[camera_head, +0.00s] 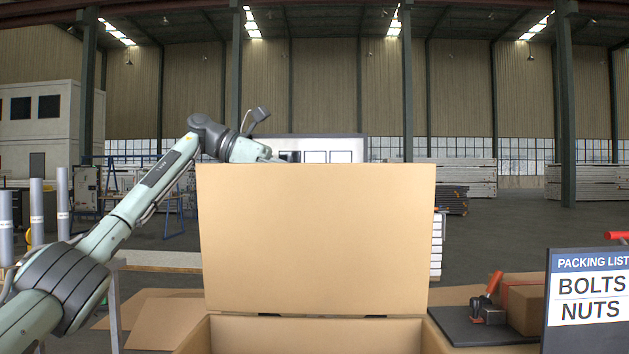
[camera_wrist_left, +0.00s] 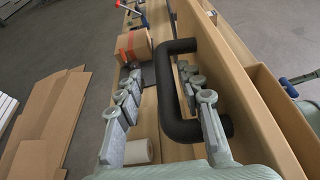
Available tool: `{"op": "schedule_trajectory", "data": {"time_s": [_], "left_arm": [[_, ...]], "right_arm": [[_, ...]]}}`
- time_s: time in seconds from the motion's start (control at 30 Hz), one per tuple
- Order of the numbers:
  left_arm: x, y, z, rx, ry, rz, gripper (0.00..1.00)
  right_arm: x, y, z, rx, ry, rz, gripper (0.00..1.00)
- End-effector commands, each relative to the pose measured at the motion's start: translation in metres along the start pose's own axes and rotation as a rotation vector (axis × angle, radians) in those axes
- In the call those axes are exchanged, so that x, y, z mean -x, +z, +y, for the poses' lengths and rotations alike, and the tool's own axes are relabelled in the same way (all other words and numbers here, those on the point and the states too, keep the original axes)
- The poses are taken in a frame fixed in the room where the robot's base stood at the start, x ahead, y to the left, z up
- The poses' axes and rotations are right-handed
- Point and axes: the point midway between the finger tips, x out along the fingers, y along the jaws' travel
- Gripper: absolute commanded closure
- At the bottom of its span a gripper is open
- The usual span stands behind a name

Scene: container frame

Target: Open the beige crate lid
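The beige crate lid (camera_head: 316,240) stands raised, nearly upright, at the back of the beige crate (camera_head: 318,335). Its flat face is toward the head camera, and the dark hinges show along its bottom edge. My left arm reaches from the left to behind the lid's top edge; the lid hides the gripper there. In the left wrist view a black U-shaped handle (camera_wrist_left: 167,105) stands out from a beige panel (camera_wrist_left: 246,85). My left gripper (camera_wrist_left: 165,95) is open, with the handle between its spread fingers, closer to the right finger. My right gripper is not in view.
A packing list sign (camera_head: 588,300) stands at the right. A dark mat (camera_head: 465,330) with an orange-handled tool (camera_head: 490,302) and a taped cardboard box (camera_head: 522,303) lie right of the crate. Flat cardboard (camera_head: 165,318) lies on the floor at left.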

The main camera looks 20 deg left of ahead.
Motion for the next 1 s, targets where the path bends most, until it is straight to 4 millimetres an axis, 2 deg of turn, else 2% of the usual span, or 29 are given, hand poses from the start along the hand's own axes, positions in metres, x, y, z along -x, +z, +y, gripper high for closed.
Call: {"op": "schedule_trajectory", "data": {"time_s": [0.17, 0.27, 0.6, 0.7, 1.0], "left_arm": [[0.003, 0.000, 0.000, 0.000, 0.000, 0.000, 0.62], [0.015, 0.000, 0.001, 0.001, 0.003, -0.001, 0.62], [0.088, 0.001, 0.000, 0.002, 0.005, -0.002, 0.62], [0.104, 0.001, 0.000, 0.002, 0.003, -0.002, 0.62], [0.121, 0.000, -0.001, 0.000, 0.000, 0.000, 0.62]], "right_arm": [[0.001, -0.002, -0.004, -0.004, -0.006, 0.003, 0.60], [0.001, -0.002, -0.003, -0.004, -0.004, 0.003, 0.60], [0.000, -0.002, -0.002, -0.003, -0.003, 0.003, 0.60], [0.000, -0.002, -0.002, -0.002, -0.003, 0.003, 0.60], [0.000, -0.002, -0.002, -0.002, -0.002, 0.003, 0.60]]}}
